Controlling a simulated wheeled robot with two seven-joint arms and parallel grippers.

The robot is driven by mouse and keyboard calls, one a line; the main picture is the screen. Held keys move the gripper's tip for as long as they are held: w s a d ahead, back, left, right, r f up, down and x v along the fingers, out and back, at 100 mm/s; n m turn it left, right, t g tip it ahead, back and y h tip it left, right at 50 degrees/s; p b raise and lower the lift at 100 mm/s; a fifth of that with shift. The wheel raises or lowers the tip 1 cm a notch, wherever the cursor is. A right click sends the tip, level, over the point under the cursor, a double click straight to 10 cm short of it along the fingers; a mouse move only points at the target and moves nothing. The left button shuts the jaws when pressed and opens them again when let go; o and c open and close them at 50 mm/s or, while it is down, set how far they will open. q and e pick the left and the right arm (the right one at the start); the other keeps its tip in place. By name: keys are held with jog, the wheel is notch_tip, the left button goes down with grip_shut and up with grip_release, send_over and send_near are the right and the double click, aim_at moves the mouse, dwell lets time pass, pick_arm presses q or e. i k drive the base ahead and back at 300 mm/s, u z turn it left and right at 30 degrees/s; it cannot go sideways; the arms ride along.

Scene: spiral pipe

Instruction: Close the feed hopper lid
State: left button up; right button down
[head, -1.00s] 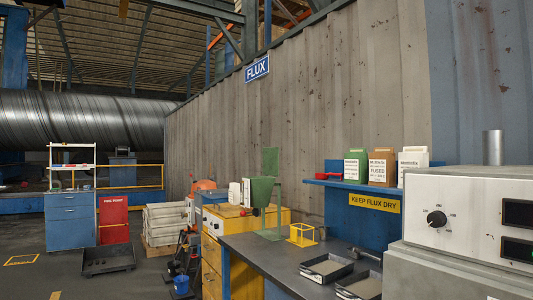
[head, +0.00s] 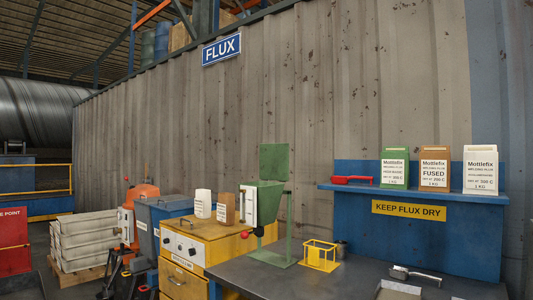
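The green feed hopper (head: 262,203) stands on a green stand at the left end of the grey workbench. Its lid (head: 274,162) is a flat green panel standing upright above the hopper's back edge, so the hopper is open. A red knob (head: 245,235) shows low on the hopper's left side. Neither of my grippers is in the head view.
The grey workbench (head: 335,282) carries a yellow wire frame (head: 320,256) and a metal hand tool (head: 412,273). A blue shelf (head: 430,196) holds flux bags and a red-handled item (head: 352,180). A yellow cabinet (head: 210,243) stands left of the hopper.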

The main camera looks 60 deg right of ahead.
aim_at(274, 158)
jog(key=z, duration=3.45)
jog(key=i, duration=0.4)
jog(key=u, duration=2.15)
jog(key=i, duration=0.9)
jog(key=u, duration=0.05)
